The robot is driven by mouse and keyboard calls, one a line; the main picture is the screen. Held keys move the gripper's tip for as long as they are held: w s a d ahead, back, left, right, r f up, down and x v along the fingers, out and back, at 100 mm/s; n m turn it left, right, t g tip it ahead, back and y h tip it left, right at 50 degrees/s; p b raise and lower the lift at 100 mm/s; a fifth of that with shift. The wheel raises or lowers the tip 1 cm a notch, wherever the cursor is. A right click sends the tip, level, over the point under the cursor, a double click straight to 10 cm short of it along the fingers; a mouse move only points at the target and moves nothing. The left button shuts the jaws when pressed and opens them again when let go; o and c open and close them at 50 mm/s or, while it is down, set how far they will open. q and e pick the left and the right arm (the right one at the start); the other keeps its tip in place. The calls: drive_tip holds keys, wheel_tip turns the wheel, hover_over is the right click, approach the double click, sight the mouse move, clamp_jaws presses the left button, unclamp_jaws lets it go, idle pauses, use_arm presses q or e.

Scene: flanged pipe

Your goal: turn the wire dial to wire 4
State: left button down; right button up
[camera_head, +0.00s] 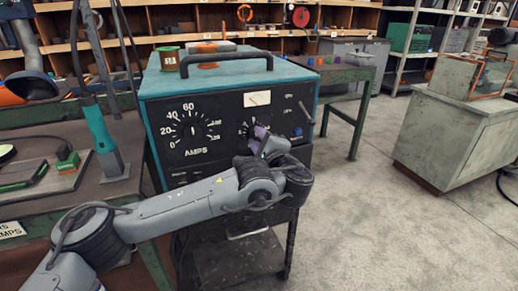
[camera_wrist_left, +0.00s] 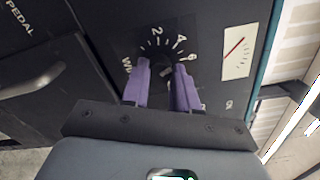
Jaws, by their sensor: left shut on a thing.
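The wire dial (camera_head: 246,128) is on the black front panel of the teal-topped welding machine (camera_head: 215,64), right of the large AMPS dial (camera_head: 192,129). In the left wrist view the wire dial's knob (camera_wrist_left: 163,66) sits between the two purple fingers of my left gripper (camera_wrist_left: 163,82), with the marks 2, 4 and 6 around it. My left gripper (camera_head: 258,138) is shut on this knob, and its arm crosses in front of the machine's lower part. The fingers hide part of the dial, and I cannot tell which number the knob points to. My right gripper is not in view.
A white meter (camera_head: 257,98) is above the wire dial. A lever (camera_head: 306,112) and a blue knob (camera_head: 298,131) are to its right. A workbench (camera_head: 95,165) stands at the left and a grey cabinet (camera_head: 455,135) at the right. The floor between machine and cabinet is clear.

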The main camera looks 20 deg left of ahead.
use_arm(q)
drive_tip(key=n+b, duration=0.2)
drive_tip(key=shift+f+n, duration=0.15)
drive_tip(key=shift+n, duration=0.25)
drive_tip(key=shift+n+b, duration=0.5)
drive_tip(key=shift+b, duration=0.05)
drive_tip(key=c, duration=0.9)
unclamp_jaws()
drive_tip(key=shift+o, duration=0.2)
